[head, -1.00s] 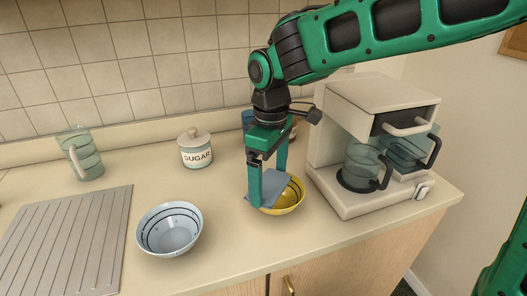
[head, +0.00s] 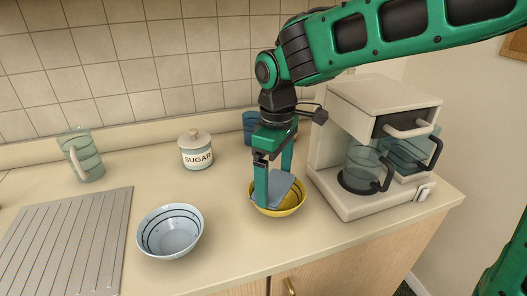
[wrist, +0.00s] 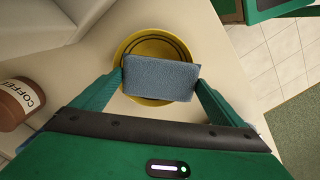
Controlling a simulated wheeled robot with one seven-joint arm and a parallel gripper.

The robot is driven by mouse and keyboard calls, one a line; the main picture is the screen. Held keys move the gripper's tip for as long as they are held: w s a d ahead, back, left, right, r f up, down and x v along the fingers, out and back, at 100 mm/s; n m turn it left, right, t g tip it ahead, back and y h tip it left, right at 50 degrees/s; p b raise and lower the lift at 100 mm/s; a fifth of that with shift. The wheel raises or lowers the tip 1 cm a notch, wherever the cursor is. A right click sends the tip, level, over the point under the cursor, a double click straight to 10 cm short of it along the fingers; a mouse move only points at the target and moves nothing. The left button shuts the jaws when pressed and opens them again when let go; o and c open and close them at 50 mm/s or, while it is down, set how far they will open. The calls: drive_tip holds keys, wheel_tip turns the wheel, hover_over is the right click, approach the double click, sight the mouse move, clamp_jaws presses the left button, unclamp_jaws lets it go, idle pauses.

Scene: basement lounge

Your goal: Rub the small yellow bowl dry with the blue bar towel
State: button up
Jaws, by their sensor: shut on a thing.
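The small yellow bowl (head: 292,208) stands upright on the counter, left of the coffee machine; it also shows in the wrist view (wrist: 151,47). My gripper (head: 275,203) points down over the bowl, with its fingers at the sides of the blue bar towel (head: 280,187). The towel is a folded blue pad held between the fingertips, also clear in the wrist view (wrist: 160,77). It lies over the bowl's opening and hides part of the inside. I cannot tell whether it touches the bowl's inner surface.
A coffee machine (head: 385,105) with a glass jug stands close on the right. A light blue bowl (head: 170,238), a sugar jar (head: 196,150), a glass pitcher (head: 80,155) and a ribbed drainboard (head: 70,240) are to the left. A coffee jar (wrist: 18,102) shows in the wrist view.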

drive_tip(key=shift+w+d, duration=0.1)
drive_tip(key=shift+d, duration=0.1)
drive_tip(key=shift+s+a, duration=0.4)
drive_tip(key=shift+a, duration=0.45)
drive_tip(key=shift+s+a, duration=0.35)
drive_tip(key=shift+a, duration=0.45)
drive_tip(key=shift+s+a+r, duration=0.1)
drive_tip(key=shift+a+r, duration=0.1)
drive_tip(key=shift+d+r, duration=0.2)
drive_tip(key=shift+r, duration=3.55)
